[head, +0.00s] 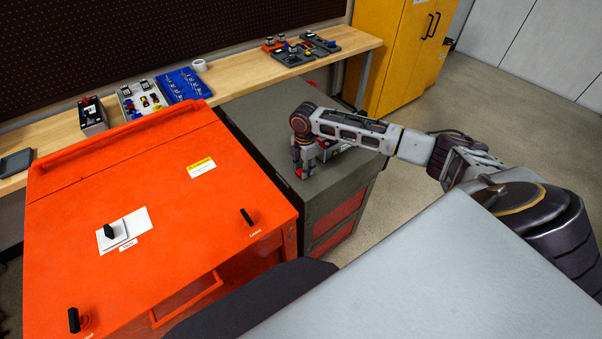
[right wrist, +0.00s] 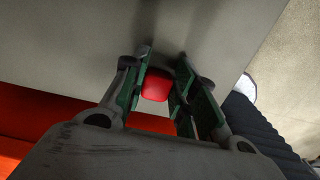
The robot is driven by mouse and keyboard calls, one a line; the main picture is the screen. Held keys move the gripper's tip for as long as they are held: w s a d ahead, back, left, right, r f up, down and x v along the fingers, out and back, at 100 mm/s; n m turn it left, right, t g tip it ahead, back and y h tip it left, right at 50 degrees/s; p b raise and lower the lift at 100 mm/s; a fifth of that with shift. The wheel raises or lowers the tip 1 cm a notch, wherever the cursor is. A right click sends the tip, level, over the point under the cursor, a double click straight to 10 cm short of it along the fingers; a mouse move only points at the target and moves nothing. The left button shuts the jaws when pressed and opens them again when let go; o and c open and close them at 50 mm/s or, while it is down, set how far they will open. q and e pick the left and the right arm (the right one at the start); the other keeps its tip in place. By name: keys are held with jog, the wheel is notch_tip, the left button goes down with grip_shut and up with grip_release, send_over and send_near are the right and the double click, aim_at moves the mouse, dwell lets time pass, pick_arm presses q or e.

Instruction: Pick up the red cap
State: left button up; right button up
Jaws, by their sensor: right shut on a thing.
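The red cap (right wrist: 156,86) is between the two fingers of my right gripper (right wrist: 160,88) in the right wrist view, over the grey-green top of a cabinet. In the head view the cap (head: 299,172) is a small red spot at the fingertips of my right gripper (head: 302,170), which points down at the cabinet top. The fingers are shut on the cap. I cannot tell whether the cap still touches the surface. My left gripper is not in view.
The grey-green cabinet (head: 262,118) stands beside a large orange unit (head: 160,190) with black handles. A dark object with a pale top (head: 335,150) lies behind my right gripper. A wooden bench (head: 228,88) along the wall holds trays and a white cup (head: 199,65). A yellow locker (head: 395,50) stands behind.

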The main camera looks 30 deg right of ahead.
jog(key=shift+r, duration=0.1)
notch_tip(320, 180, up, 10)
dwell(0.8)
pick_arm(q)
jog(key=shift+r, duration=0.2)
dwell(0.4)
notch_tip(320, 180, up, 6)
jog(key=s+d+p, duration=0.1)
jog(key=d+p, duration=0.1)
jog(key=p, duration=0.4)
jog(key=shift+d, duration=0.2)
pick_arm(e)
jog(key=shift+r, duration=2.45)
